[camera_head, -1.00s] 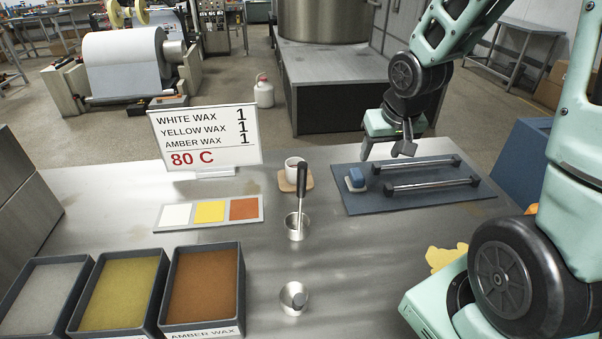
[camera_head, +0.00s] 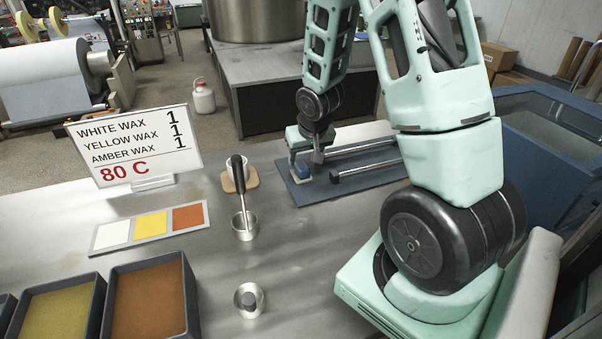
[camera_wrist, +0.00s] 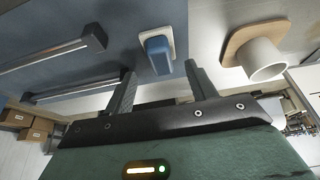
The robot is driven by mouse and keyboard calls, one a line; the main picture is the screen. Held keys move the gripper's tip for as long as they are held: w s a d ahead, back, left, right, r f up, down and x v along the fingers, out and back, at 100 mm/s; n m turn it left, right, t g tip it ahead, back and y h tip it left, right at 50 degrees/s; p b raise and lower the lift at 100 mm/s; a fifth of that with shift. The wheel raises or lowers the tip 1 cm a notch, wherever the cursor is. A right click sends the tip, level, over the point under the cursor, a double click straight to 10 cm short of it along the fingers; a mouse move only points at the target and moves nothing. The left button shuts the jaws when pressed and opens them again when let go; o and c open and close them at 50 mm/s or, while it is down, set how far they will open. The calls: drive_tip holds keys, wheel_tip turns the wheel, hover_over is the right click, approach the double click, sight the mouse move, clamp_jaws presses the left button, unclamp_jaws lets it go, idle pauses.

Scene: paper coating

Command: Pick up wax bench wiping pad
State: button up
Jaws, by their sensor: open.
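The wiping pad, a small blue block on a white base (camera_head: 302,172), lies at the left end of the blue mat (camera_head: 318,193). In the wrist view the pad (camera_wrist: 158,54) shows between and just beyond the two fingertips. My gripper (camera_head: 306,157) points down at the mat's left end, over or close around the pad. It also shows in the wrist view (camera_wrist: 160,72), with its fingers apart and nothing gripped. I cannot tell whether a finger touches the pad. The gripper hides part of the pad in the head view.
Two metal bars (camera_head: 363,168) lie on the mat right of the pad. A white cup (camera_head: 236,174) on a wooden coaster and a metal cup with a dark-handled tool (camera_head: 244,226) stand left. Wax trays (camera_head: 148,300) are at front left.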

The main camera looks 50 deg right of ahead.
sight(301, 164)
drive_tip(key=shift+w+p+x, duration=0.15)
drive_tip(key=shift+p+x, duration=0.05)
drive_tip(key=shift+x, duration=1.25)
drive_tip(key=shift+w+p+x, duration=0.1)
drive_tip(key=shift+p+x, duration=0.1)
drive_tip(key=shift+x, duration=1.3)
drive_tip(key=shift+d+r, duration=0.1)
drive_tip(key=shift+r, duration=0.05)
drive_tip(key=shift+c, duration=0.3)
drive_tip(key=c, duration=0.7)
